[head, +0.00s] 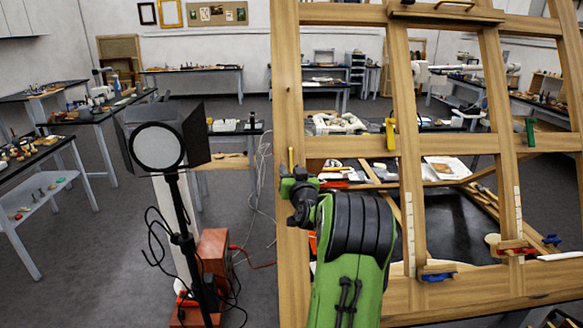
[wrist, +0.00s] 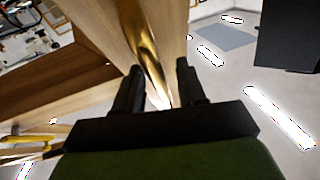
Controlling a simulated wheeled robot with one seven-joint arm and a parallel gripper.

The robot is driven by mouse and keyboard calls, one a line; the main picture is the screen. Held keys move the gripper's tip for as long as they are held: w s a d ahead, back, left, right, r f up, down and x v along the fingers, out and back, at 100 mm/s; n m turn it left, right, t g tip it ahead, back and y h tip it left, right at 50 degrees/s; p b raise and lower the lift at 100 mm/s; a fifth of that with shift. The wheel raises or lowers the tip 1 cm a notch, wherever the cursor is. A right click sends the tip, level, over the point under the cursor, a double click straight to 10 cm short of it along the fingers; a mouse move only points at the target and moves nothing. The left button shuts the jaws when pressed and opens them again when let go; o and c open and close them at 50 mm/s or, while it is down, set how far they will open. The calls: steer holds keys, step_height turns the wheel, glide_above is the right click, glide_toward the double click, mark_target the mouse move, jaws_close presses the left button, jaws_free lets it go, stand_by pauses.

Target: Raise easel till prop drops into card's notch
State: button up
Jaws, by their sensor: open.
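The easel (head: 290,90) is a large wooden frame filling the right half of the head view. A brass, rod-like handle (head: 291,158) shows on its left post. In the wrist view the brass handle (wrist: 146,48) runs along a wooden post (wrist: 108,22) and down between the fingers of my gripper (wrist: 158,75). My gripper is open around it; I cannot tell whether a finger touches. In the head view my green arm hides the fingertips. Two pale strips with marks (head: 408,235) (head: 518,212) stand on the lower uprights. I cannot make out the prop or the card's notch.
A black lamp on a stand (head: 157,147) stands left of the easel, with loose cables and a reddish box (head: 213,262) at its foot. Benches with tools (head: 95,108) line the left and back. Grey floor (head: 110,240) is open between the lamp and left benches.

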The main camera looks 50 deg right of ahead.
jaws_close()
steer(key=shift+s+f+b, duration=0.1)
steer(key=shift+b, duration=0.2)
